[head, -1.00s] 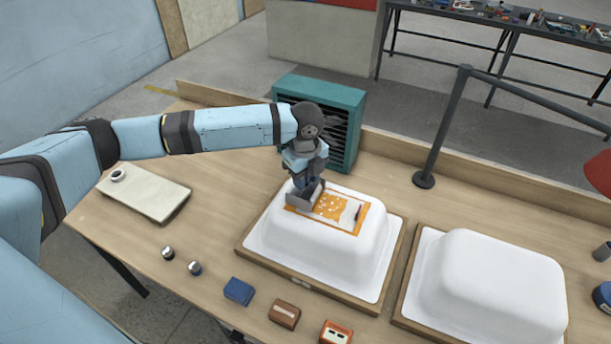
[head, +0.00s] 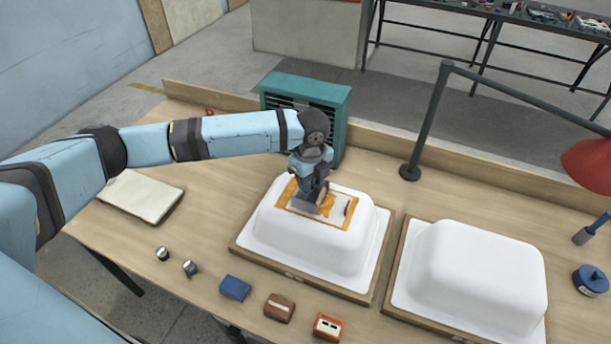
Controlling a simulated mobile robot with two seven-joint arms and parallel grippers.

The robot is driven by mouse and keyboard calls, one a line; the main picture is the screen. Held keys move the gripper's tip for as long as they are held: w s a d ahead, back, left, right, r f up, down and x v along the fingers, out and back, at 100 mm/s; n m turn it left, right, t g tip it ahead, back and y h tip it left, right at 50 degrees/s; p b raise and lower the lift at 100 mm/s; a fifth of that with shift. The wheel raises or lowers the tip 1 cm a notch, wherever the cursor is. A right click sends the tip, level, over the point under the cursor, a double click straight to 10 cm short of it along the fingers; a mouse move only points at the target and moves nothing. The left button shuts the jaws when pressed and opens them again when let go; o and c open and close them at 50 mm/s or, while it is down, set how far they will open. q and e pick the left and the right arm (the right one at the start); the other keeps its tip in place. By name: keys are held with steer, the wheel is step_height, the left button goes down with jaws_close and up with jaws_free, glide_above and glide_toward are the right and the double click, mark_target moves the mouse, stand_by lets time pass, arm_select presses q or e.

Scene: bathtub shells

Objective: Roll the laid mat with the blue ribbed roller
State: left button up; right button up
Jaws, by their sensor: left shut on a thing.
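The laid mat (head: 347,198), white with an orange border, lies on top of the left white tub shell (head: 280,238). A small dark reddish thing lies at the mat's right end. My left gripper (head: 314,199) is over the middle of the mat, pointing down, shut on a tool with a grey part at the mat's surface. The tool is mostly hidden by the gripper, and I cannot make out blue ribs on it. My right gripper is not in view.
A second white shell (head: 480,270) stands bare to the right. A teal heater-like box (head: 338,112) stands behind. A dark post (head: 426,130), a red lamp (head: 588,165) and a blue tin (head: 590,280) are at right. Small blocks (head: 235,288) line the front; a pale board (head: 140,196) lies left.

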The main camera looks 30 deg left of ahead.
arm_select(q)
steer(key=shift+d+f+p, duration=0.15)
steer(key=shift+d+p, duration=0.45)
steer(key=shift+d, duration=1)
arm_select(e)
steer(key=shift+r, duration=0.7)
arm_select(q)
steer(key=shift+d+p, duration=0.45)
steer(key=shift+d, duration=0.25)
steer(key=shift+d+p, duration=0.35)
steer(key=shift+d, duration=0.65)
steer(key=shift+c, duration=0.4)
steer(key=shift+p, duration=0.55)
steer(key=shift+a+p, duration=0.4)
steer(key=shift+a, duration=0.1)
steer(key=shift+a+p, duration=0.45)
steer(key=shift+a, duration=1.9)
steer(key=shift+s+a, duration=0.15)
steer(key=shift+a, duration=2.5)
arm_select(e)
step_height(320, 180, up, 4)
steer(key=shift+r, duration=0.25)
